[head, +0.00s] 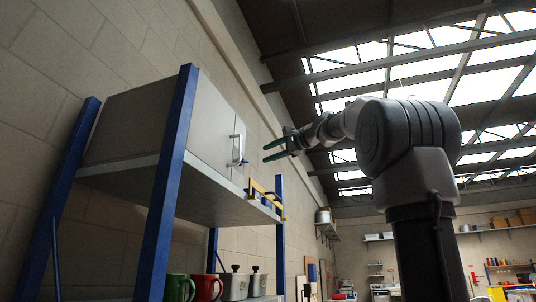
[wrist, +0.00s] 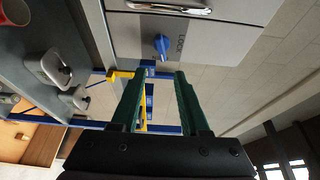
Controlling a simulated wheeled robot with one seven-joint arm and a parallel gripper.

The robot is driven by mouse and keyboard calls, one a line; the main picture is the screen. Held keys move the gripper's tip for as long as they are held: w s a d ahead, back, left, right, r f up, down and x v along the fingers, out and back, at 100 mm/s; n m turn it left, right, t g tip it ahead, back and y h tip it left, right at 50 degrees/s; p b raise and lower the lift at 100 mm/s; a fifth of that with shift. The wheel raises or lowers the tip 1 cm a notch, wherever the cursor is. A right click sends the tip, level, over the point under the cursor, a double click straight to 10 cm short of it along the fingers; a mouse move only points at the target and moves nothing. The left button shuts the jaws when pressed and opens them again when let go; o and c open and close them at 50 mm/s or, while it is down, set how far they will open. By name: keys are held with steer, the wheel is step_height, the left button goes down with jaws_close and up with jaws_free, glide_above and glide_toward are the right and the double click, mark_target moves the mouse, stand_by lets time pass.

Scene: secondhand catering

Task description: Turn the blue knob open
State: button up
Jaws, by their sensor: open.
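The blue knob (wrist: 161,45) is on the front of a grey cabinet (wrist: 205,38), beside printed lettering and below a metal handle (wrist: 168,7) in the wrist view. It also shows small at the cabinet's right side in the head view (head: 244,162). My gripper (wrist: 157,75) has two green fingers spread apart with nothing between them. In the wrist view the knob lies just beyond the fingertips, roughly in line with the gap, and is not touched. In the head view my gripper (head: 275,150) is to the right of the cabinet front.
The cabinet stands on a shelf with blue posts (head: 168,180). A yellow bracket (head: 267,197) is at the shelf's end, below the knob. Red and green mugs (head: 204,287) and lidded containers (head: 234,284) stand on a lower shelf. The air right of the cabinet is free.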

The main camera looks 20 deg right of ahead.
mark_target(246, 160)
steer(key=w+a+n, duration=0.1)
steer(key=w+a, duration=0.1)
steer(key=w+a+n, duration=0.1)
steer(key=w+a, duration=0.1)
steer(key=w, duration=0.1)
steer(key=w+a+n+t, duration=0.1)
steer(key=w, duration=0.1)
steer(key=shift+w+a+f+y, duration=0.1)
steer(key=shift+w+a+y, duration=0.2)
steer(key=shift+a, duration=0.1)
stand_by(0.3)
jaws_close()
